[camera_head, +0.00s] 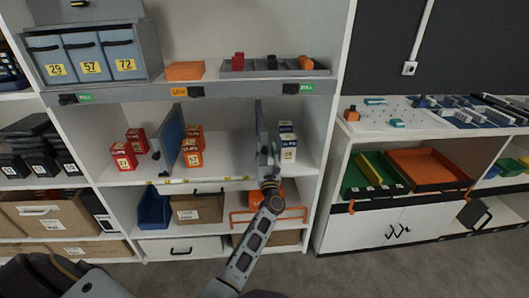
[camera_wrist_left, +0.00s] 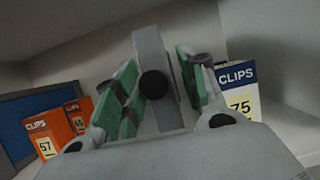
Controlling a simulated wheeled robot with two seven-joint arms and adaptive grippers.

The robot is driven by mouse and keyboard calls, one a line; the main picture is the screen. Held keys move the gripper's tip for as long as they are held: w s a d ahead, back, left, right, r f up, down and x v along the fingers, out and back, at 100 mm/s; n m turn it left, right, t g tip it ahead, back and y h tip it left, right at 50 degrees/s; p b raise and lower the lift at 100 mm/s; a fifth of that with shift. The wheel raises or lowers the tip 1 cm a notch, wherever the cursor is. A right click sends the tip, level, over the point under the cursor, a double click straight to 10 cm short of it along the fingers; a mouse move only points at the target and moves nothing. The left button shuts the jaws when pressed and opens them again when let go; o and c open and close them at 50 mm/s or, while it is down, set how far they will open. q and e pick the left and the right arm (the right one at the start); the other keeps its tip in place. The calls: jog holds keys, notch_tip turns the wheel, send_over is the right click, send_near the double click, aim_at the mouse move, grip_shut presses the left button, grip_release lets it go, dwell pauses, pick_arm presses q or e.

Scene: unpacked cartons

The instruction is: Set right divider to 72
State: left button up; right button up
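The right divider (camera_head: 260,130) is a thin grey upright panel on the middle shelf, seen nearly edge-on. My left gripper (camera_head: 267,172) is at its front edge, low near the shelf lip. In the left wrist view, the divider (camera_wrist_left: 150,45) with a round black knob (camera_wrist_left: 154,84) stands between my green-padded fingers (camera_wrist_left: 160,88). The fingers are apart, with a gap visible on the right side; I cannot tell whether the left one touches. The shelf lip carries small yellow marks (camera_head: 205,179); a 72 cannot be read there. My right gripper is not seen.
Blue-white clips boxes (camera_head: 287,142) stand close right of the divider; one reads 75 (camera_wrist_left: 238,90). Orange boxes (camera_head: 193,147) stand to the left, beside a blue left divider (camera_head: 170,138). Red boxes (camera_head: 124,155) stand further left. Bare shelf lies between the orange boxes and the divider.

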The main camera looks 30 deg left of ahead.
pick_arm(q)
jog(key=shift+s, duration=0.1)
dwell(0.3)
jog(key=v, duration=0.7)
jog(key=shift+d, duration=0.2)
jog(key=shift+s+f, duration=0.1)
jog(key=shift+f, duration=0.05)
dwell(0.4)
